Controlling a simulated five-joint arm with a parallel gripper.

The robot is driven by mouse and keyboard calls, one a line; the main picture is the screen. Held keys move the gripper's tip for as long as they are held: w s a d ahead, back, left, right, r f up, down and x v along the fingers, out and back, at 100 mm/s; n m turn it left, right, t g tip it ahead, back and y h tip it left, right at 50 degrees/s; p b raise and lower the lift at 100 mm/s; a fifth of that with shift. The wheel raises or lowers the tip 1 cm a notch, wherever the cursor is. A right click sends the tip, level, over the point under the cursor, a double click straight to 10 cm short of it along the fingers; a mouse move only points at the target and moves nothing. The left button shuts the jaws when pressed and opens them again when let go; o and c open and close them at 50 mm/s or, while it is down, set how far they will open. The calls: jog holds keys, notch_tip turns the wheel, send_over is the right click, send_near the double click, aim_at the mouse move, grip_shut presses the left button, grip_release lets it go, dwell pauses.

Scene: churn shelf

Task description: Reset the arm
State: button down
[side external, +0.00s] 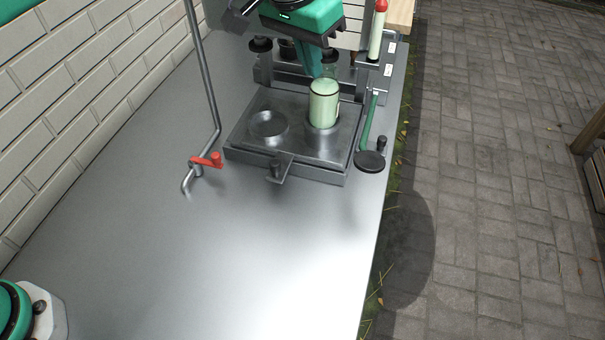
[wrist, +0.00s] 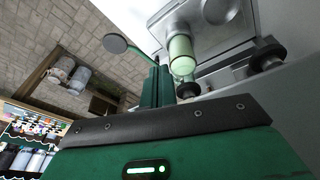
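My gripper (side external: 311,72) hangs at the top of the side view, just behind and above a pale green jar (side external: 323,104). In the wrist view its green fingers (wrist: 157,72) lie close together with nothing seen between them. The jar stands upright in the right-hand round recess of a grey metal plate (side external: 287,156). It also shows beyond the fingers in the wrist view (wrist: 182,56) and appears apart from them. The left-hand recess (side external: 268,126) is empty.
A bent pipe with a red lever (side external: 207,160) rises at the left. A green-handled tool with a dark disc (side external: 370,161) lies right of the plate. A pale red-topped cylinder (side external: 377,32) stands at the back right. The front of the metal table (side external: 230,260) is clear.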

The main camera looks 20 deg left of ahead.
jog(key=s+a+r+n+t, duration=0.1)
jog(key=s+a+r, duration=0.1)
jog(key=a, duration=0.6)
jog(key=s+a+r+n, duration=0.1)
jog(key=s+a+r, duration=0.1)
jog(key=a, duration=0.6)
jog(key=s+a+r+t, duration=0.1)
jog(key=s+a+r, duration=0.15)
jog(key=a, duration=0.55)
jog(key=s+a+f+n+y, duration=0.1)
jog(key=s+a+f, duration=0.4)
jog(key=s+a, duration=0.2)
jog(key=s+a+f+n+t, duration=0.1)
jog(key=s+a+f, duration=0.4)
jog(key=s, duration=0.5)
jog(key=a+n, duration=0.1)
jog(key=a, duration=0.1)
jog(key=shift+s+a+y, duration=0.2)
jog(key=shift+a+y, duration=0.1)
jog(key=shift+y, duration=0.1)
